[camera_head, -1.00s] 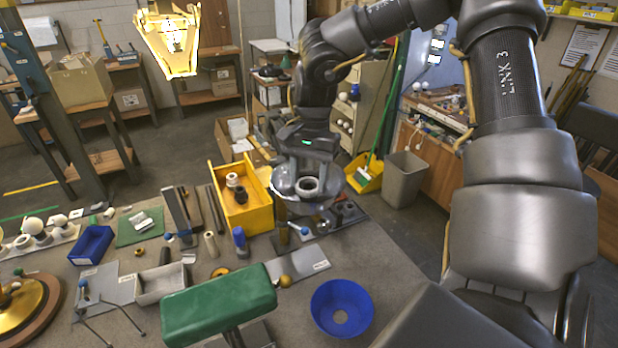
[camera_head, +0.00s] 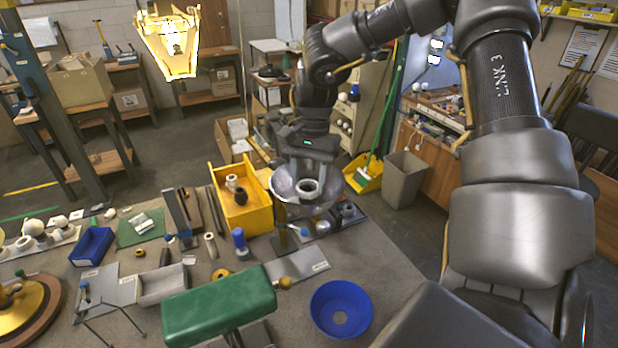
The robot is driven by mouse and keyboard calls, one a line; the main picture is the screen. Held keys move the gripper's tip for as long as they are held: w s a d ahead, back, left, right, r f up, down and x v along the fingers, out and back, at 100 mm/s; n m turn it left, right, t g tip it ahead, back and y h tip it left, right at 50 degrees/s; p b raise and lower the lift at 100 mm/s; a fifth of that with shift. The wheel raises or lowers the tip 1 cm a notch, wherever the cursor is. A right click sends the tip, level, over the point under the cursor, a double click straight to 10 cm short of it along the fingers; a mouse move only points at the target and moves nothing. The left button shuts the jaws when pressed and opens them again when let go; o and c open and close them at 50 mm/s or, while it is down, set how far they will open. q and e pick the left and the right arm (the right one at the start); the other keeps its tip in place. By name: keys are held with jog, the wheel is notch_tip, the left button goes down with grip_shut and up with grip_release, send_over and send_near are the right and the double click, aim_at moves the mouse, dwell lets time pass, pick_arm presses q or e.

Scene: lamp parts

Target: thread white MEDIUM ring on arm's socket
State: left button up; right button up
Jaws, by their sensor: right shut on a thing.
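My right gripper (camera_head: 291,228) points down over the bench, just right of the yellow bin. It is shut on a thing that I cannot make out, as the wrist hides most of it. A pale medium-sized ring (camera_head: 308,187) shows within a grey round dish shape at the wrist; I cannot tell whether it is the white MEDIUM ring or held. Small blue and metal parts (camera_head: 322,226) lie beside the fingers on a dark plate. I cannot pick out the arm's socket for sure. My left gripper is not in view.
The yellow bin (camera_head: 262,216) holds a white and a black piece. A blue bowl (camera_head: 341,309), a green padded block (camera_head: 218,308) and a blue-topped upright piece (camera_head: 240,240) stand nearer. A blue tray (camera_head: 91,246) is at left. Bare grey bench lies right of the blue bowl.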

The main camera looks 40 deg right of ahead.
jog(key=shift+r, duration=0.1)
jog(key=shift+a+p+v, duration=0.15)
jog(key=shift+p+v, duration=0.25)
jog(key=shift+v, duration=0.35)
jog(key=shift+a+p+v, duration=0.15)
jog(key=shift+p+v, duration=0.25)
jog(key=shift+v, duration=0.3)
jog(key=shift+s, duration=0.15)
jog(key=shift+r, duration=0.1)
jog(key=v, duration=0.1)
jog(key=p+v, duration=0.2)
jog(key=shift+s+a+r, duration=0.15)
jog(key=shift+a+r, duration=0.15)
jog(key=shift+r, duration=0.15)
jog(key=shift+f, duration=0.1)
jog(key=shift+w+d+b+x, duration=0.1)
jog(key=shift+d+b+x, duration=0.05)
jog(key=shift+b+x, duration=0.6)
jog(key=shift+w+d+b+x, duration=0.15)
jog(key=shift+b+x, duration=0.45)
jog(key=shift+x, duration=0.3)
jog(key=shift+d+b+x, duration=0.15)
jog(key=shift+b+x, duration=0.5)
jog(key=shift+x, duration=0.15)
jog(key=shift+f, duration=0.25)
